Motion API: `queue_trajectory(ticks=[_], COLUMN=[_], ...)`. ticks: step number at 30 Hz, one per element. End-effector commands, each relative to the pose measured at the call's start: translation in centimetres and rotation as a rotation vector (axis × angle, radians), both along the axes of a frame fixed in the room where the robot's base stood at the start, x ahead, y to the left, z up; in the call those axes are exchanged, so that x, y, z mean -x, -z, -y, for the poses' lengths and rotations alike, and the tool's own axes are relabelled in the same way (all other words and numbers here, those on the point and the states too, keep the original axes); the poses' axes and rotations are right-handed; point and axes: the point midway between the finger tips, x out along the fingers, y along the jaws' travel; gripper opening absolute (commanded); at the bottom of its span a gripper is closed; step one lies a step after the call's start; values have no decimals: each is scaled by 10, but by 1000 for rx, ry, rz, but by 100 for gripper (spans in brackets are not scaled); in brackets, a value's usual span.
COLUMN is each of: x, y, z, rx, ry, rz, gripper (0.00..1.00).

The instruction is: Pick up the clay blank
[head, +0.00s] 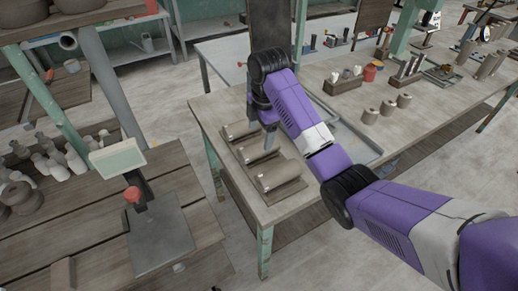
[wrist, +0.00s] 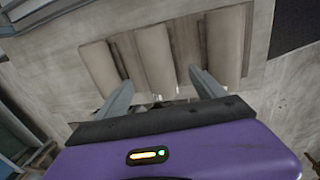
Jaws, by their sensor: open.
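Three grey-beige clay blanks lie side by side, each on a dark wooden cradle, at the near left end of the long table. In the head view they are the far blank (head: 238,130), the middle blank (head: 256,149) and the near blank (head: 278,176). My gripper (head: 270,138) is over this row, pointing down. In the wrist view my gripper (wrist: 160,77) is open, its fingertips on either side of the middle blank (wrist: 153,55). The left blank (wrist: 101,66) and right blank (wrist: 225,44) lie outside the fingers. I cannot tell whether the fingers touch anything.
A grey tray (head: 358,140) lies on the table (head: 222,108) beyond my arm. Several short clay cylinders (head: 388,107) and a red cup (head: 369,73) stand farther right. A scale (head: 158,235) stands on the bench at lower left.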

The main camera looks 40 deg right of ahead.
Motion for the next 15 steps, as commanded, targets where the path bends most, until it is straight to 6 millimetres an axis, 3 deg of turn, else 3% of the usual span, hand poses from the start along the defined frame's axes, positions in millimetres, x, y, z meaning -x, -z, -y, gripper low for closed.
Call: queue_trajectory(ticks=[15], x=[-8], y=[59], z=[5], rx=[-1], ry=[-2], rz=[-7], gripper=[79])
